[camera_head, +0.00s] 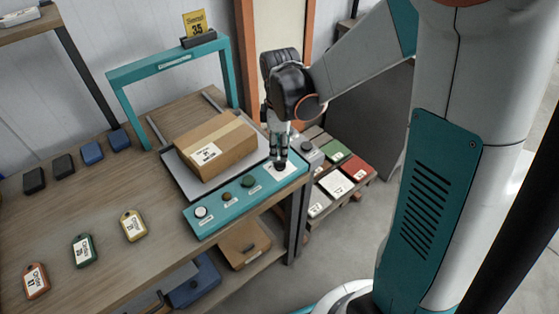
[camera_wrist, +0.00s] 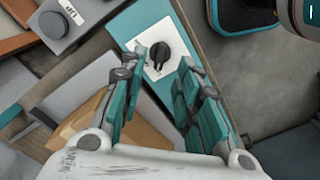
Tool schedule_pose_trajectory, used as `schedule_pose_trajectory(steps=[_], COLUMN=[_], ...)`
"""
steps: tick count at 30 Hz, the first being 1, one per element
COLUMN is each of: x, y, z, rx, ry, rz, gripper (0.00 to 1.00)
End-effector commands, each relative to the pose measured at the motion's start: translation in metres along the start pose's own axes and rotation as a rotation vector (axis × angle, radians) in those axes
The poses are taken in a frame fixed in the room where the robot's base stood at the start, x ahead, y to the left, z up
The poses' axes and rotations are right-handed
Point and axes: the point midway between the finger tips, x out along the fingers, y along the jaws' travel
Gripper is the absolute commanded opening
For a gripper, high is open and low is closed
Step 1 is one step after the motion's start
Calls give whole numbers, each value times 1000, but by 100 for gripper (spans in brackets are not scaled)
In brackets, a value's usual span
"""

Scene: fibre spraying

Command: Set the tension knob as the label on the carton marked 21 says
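The brown carton (camera_head: 215,146) sits on a grey plate behind the teal control panel (camera_head: 208,227). Its white label (camera_head: 207,153) is too small to read surely. The black knob (camera_wrist: 160,55) sits on a white plate at the panel's end; its raised grip runs roughly up and down in the wrist view. In the head view the knob (camera_head: 279,165) is partly hidden under my fingertips. My gripper (camera_head: 280,149) points down over the knob. In the wrist view my gripper (camera_wrist: 158,66) is open, one finger on each side of the knob; contact cannot be told.
A teal arch (camera_head: 165,65) with a yellow sign (camera_head: 195,24) stands behind the carton. Other panel controls, including a white button (camera_head: 201,212), line the front. Orange (camera_head: 36,281), green (camera_head: 84,250) and yellow (camera_head: 132,226) tags lie left. A pallet with coloured boxes (camera_head: 355,168) stands right.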

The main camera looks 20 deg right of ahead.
Motion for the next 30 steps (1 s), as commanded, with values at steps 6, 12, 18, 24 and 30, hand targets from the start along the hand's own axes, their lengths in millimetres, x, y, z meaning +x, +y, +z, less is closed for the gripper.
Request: schedule_pose_trajectory(steps=[6,12,18,24,30], x=[37,50,51,51,51], y=[0,0,0,0,0], z=[0,0,0,0,0], rx=[0,1,1,1,1], ry=[0,0,0,0,0], rz=[0,0,0,0,0], gripper=[30,30,30,10,0])
